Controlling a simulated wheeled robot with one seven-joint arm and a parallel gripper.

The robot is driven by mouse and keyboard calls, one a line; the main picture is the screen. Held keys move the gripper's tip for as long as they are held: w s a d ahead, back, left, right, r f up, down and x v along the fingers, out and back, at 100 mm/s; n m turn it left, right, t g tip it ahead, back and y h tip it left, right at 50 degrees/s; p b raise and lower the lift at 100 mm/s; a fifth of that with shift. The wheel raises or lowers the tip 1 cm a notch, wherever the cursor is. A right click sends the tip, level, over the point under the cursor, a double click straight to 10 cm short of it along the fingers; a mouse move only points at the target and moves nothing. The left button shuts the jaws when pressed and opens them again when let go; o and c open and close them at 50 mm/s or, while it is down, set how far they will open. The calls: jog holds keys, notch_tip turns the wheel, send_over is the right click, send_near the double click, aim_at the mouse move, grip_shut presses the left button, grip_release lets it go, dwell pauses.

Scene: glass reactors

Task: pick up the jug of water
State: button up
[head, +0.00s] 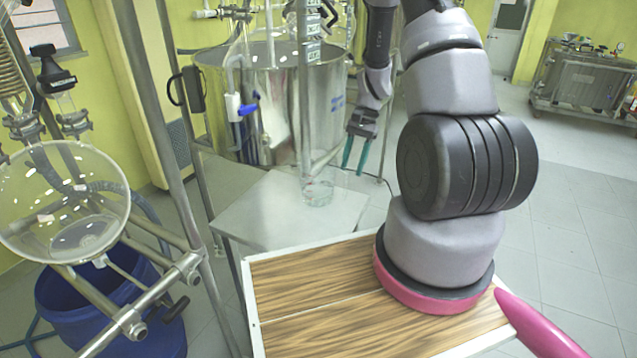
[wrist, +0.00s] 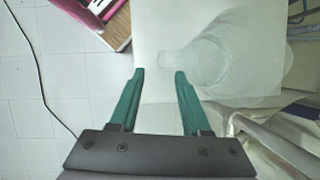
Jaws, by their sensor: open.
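A clear glass jug (head: 318,190) stands upright on a pale square table top (head: 265,215); the head view shows it small and see-through. In the wrist view the jug (wrist: 212,62) is seen from above, with what looks like its handle pointing left. My gripper (head: 355,168) has two green fingers, open and empty. It hangs above and to the right of the jug in the head view. In the wrist view my gripper (wrist: 159,72) has its fingertips just below the jug's handle in the picture. I cannot make out the water level.
A steel vessel (head: 222,100) stands behind the table. A metal frame with a round glass flask (head: 62,200) and a blue barrel (head: 110,310) is at left. A vertical pole (head: 303,110) rises close to the jug. Open tiled floor lies at right.

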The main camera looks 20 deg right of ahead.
aim_at(345, 197)
jog(key=x, duration=0.7)
jog(key=shift+s+f, duration=0.1)
jog(key=shift+f, duration=0.2)
grip_shut()
dwell(1.1)
